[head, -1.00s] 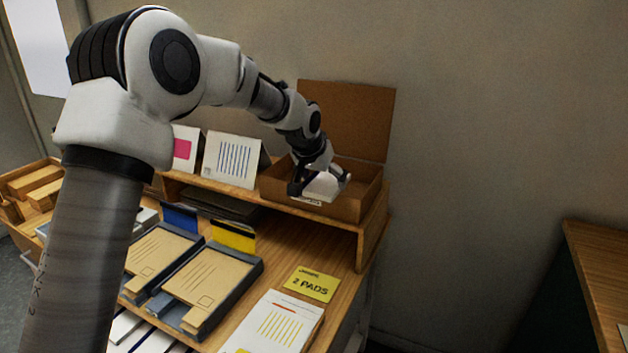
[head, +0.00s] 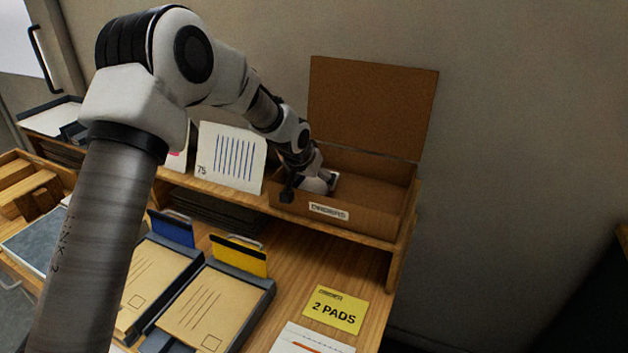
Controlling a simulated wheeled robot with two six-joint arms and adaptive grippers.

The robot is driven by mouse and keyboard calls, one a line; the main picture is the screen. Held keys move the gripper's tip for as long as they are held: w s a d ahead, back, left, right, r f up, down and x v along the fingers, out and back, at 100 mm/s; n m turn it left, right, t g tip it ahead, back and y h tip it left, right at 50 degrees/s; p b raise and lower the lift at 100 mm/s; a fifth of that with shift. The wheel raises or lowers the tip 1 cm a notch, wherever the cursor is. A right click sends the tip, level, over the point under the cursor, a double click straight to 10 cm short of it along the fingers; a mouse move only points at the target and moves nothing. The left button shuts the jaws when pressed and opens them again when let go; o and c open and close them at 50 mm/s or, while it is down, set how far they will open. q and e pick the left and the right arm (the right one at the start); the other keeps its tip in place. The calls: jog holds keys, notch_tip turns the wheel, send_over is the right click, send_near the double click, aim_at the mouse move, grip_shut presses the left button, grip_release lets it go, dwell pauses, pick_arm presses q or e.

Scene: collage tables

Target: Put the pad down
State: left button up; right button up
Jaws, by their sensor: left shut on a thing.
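My left gripper (head: 310,190) reaches into the open brown box (head: 385,215) on the raised shelf, at the box's left end. It is shut on a small white pad (head: 318,185), which shows only in part behind the fingers and low inside the box. I cannot tell whether the pad touches the box floor. The box has a label on its front wall, and its brown lid (head: 372,105) stands up behind it. My right gripper is not in view.
A yellow card (head: 335,310) reading "2 PADS" lies on the table, with a white sheet (head: 310,342) below it. Trays with tan envelopes (head: 208,305) stand to the left. A striped card (head: 232,155) stands left of the box. The box's right part looks clear.

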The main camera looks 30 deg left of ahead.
pick_arm(q)
jog(key=shift+f, duration=0.15)
jog(key=shift+c, duration=0.6)
jog(key=shift+s+d+r, duration=0.2)
jog(key=shift+d, duration=0.1)
jog(key=shift+f, duration=0.2)
jog(key=o, duration=1.1)
jog(key=shift+w+a, duration=0.1)
jog(key=shift+r, duration=0.35)
jog(key=b+v, duration=0.1)
jog(key=v, duration=1)
jog(key=shift+s+r, duration=0.25)
jog(key=shift+s, duration=0.05)
